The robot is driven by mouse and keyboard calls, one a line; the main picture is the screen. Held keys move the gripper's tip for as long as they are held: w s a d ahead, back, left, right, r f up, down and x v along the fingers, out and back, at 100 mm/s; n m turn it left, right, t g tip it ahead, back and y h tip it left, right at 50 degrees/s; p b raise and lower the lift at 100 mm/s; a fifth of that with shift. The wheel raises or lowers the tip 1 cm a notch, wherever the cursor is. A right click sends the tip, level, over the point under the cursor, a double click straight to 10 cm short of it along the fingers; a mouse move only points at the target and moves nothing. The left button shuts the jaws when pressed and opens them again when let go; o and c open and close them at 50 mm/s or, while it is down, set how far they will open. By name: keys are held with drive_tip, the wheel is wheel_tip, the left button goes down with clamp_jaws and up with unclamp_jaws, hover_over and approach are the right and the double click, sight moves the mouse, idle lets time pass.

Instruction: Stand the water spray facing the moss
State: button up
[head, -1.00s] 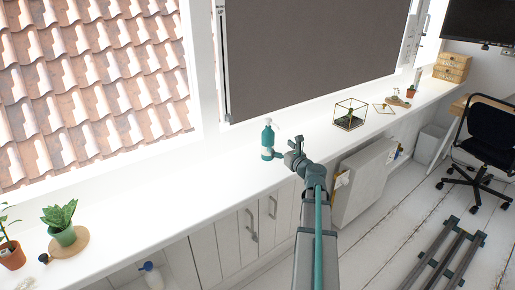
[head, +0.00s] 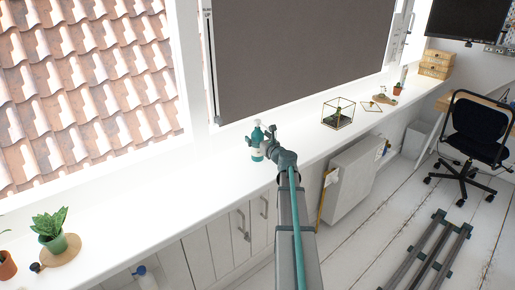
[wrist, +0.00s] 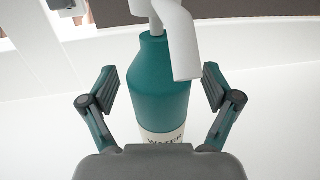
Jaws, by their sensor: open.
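The water spray, a teal bottle (head: 257,138) with a white spray head and a white label band, stands upright on the long white counter. In the wrist view the bottle (wrist: 157,90) fills the middle, its white nozzle pointing toward the camera and slightly right. My gripper (head: 268,134) is at the bottle's right in the head view. In the wrist view my open gripper (wrist: 160,90) has one finger on each side of the bottle, with gaps showing. A glass terrarium (head: 338,114) with greenery, possibly the moss, stands farther right along the counter.
A potted plant (head: 52,230) on a round wooden board stands at the counter's left end. Beyond the terrarium are a small frame (head: 371,106), a small potted plant (head: 397,89) and wooden boxes (head: 436,64). The counter between spray and terrarium is clear.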

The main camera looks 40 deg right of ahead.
drive_tip(key=shift+c, duration=0.3)
clamp_jaws()
drive_tip(key=shift+r, duration=0.15)
